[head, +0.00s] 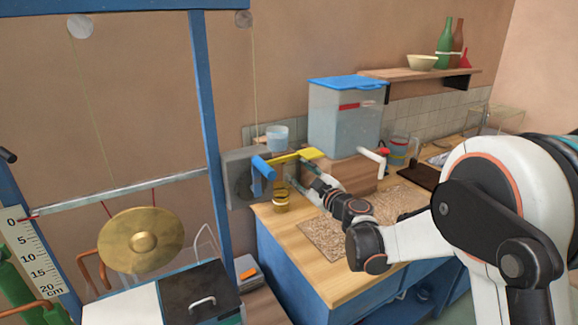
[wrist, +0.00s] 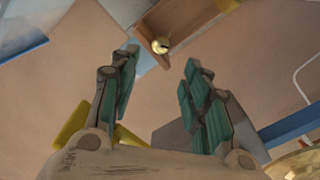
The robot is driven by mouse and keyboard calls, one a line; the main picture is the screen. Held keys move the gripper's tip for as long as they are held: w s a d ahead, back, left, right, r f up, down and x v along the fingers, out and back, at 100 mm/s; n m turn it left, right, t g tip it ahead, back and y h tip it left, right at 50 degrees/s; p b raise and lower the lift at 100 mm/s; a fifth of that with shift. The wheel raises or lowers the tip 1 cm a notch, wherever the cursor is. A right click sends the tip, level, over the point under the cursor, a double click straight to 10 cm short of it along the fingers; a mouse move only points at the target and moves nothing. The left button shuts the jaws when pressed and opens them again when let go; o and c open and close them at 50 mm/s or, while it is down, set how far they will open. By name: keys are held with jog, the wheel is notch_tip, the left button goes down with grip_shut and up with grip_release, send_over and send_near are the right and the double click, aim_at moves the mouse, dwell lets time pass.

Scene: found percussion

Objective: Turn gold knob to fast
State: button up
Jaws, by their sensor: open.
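A small round gold knob (wrist: 160,46) with a dark mark shows in the wrist view, on the front of a wooden box (wrist: 180,28). It lies just beyond the gap between my fingertips and touches neither finger. I cannot read any fast or slow marking beside it. My gripper (wrist: 158,65) is open and empty, its green-padded fingers spread apart. In the head view my gripper (head: 312,178) is in front of the wooden box (head: 350,175), and I cannot make out the knob there.
A clear tank with a blue lid (head: 347,83) stands on the box. A yellow bar (head: 300,157) and a blue handle (head: 263,168) are close to my gripper's left. A brass-coloured cylinder (head: 281,201) stands below. A white tap with a red end (head: 372,157) is to the right.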

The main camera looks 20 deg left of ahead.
jog(key=b+x, duration=0.2)
jog(key=x, duration=0.7)
jog(key=shift+w, duration=0.1)
jog(key=c, duration=1)
